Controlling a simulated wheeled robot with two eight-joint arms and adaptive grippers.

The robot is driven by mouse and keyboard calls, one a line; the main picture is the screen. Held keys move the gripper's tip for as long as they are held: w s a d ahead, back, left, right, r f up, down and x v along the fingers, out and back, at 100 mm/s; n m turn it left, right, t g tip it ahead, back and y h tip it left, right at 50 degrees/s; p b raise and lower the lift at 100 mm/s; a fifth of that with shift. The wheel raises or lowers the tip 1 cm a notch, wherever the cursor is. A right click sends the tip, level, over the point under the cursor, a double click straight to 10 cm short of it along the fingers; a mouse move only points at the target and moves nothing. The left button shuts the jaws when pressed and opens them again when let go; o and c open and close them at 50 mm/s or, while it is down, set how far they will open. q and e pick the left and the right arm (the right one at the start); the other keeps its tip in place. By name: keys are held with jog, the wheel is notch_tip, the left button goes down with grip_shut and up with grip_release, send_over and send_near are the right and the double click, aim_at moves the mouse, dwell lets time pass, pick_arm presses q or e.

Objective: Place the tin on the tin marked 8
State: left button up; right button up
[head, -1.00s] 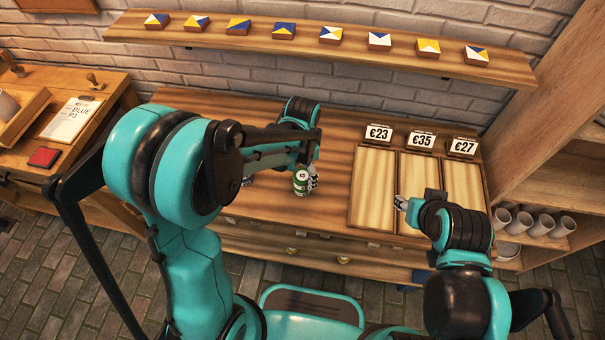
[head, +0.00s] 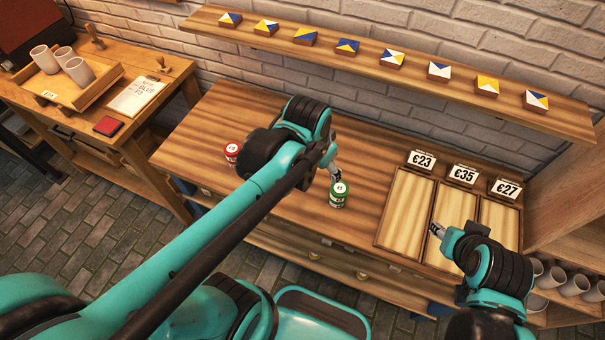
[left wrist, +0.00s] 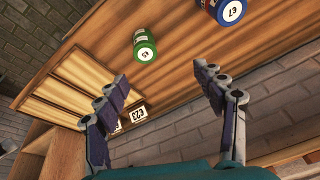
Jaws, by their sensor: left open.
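A green tin (head: 338,199) with a pale round price label on top stands on the wooden counter, left of the panels. It also shows in the left wrist view (left wrist: 146,51), beyond my fingertips. A red tin (head: 232,149) stands further left on the counter. A blue tin (left wrist: 232,14) shows at the top edge of the left wrist view. My left gripper (head: 335,171) is just behind the green tin, and its fingers are spread and empty in the left wrist view (left wrist: 162,74). I cannot make out an 8 on any tin. My right gripper (head: 437,230) is over the panels; its fingers are too small to judge.
Three pale panels (head: 409,205) lie at the counter's right, with price cards (head: 421,161) behind them. A shelf (head: 330,58) with several painted tiles runs above. A side table at left holds cups in a tray (head: 110,78). The counter between the red and green tins is partly hidden by my arm.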

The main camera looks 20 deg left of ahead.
pick_arm(q)
jog(key=s+a+n+t, duration=0.3)
jog(key=s+n, duration=0.1)
jog(key=s, duration=0.1)
jog(key=shift+s+a+r+t, duration=0.2)
jog(key=shift+s+r+t, duration=0.1)
jog(key=shift+s+r, duration=0.05)
